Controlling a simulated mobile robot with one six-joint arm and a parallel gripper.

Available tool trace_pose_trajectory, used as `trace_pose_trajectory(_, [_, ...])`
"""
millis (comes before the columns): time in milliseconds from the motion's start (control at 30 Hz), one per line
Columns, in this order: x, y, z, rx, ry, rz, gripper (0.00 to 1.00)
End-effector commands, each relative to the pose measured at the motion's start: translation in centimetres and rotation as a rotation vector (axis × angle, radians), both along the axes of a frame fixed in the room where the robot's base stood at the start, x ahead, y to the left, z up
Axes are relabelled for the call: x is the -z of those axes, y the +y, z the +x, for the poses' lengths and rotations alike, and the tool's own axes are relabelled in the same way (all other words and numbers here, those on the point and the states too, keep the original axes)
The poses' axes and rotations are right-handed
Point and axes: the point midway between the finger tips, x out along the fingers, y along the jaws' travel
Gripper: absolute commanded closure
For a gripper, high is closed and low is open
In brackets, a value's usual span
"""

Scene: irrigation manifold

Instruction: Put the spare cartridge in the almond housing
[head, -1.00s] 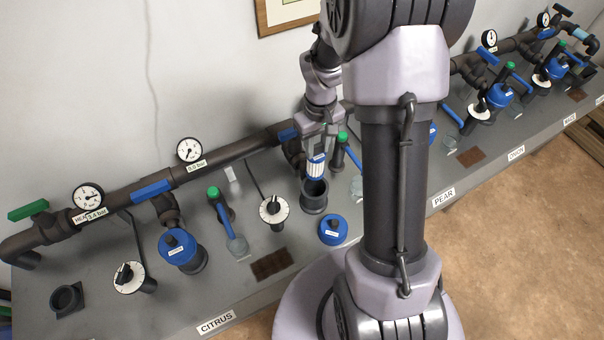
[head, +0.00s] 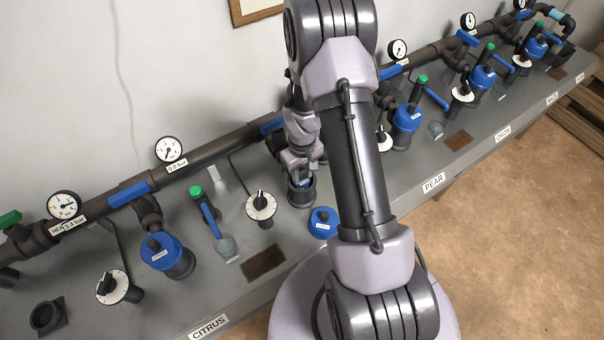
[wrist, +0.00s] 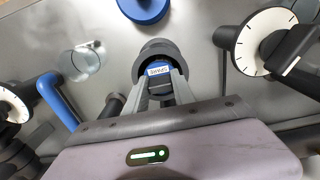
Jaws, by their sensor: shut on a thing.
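The spare cartridge (wrist: 158,70) has a blue top with a white "SPARE" label in the wrist view. It sits down inside the dark open housing (wrist: 158,47). In the head view the housing (head: 301,192) stands on the bench just left of my arm, with the blue cartridge top (head: 304,182) low in its mouth. My gripper (wrist: 160,88) is shut on the cartridge, its fingers at the housing's mouth. The housing's name label is hidden, so I cannot read it. How deep the cartridge sits is hard to tell.
A blue cap (head: 323,222) lies on the bench beside the housing; it also shows in the wrist view (wrist: 143,8). A white dial timer (head: 261,207) stands to the left. A clear cup (wrist: 85,62) and blue-handled valve (wrist: 57,97) are close by. Pipes run behind.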

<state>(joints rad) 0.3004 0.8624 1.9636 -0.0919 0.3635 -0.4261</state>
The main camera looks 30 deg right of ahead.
Motion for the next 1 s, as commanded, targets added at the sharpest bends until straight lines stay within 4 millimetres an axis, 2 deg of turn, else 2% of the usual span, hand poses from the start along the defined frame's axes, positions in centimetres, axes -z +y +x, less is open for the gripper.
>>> trace_pose_trajectory(167, [0.5,0.0,0.0,0.000,0.000,0.000,1.00])
trace_pose_trajectory(200, [0.4,0.0,0.0,0.000,0.000,0.000,0.64])
trace_pose_trajectory(300, [0.3,0.0,0.0,0.000,0.001,0.000,0.48])
trace_pose_trajectory(567, [0.3,0.0,0.0,0.000,0.001,0.000,0.48])
trace_pose_trajectory(667, [-0.7,0.0,0.0,0.000,-0.001,0.000,0.48])
trace_pose_trajectory(1000, [-9.9,0.0,0.1,0.001,-0.003,-0.001,0.48])
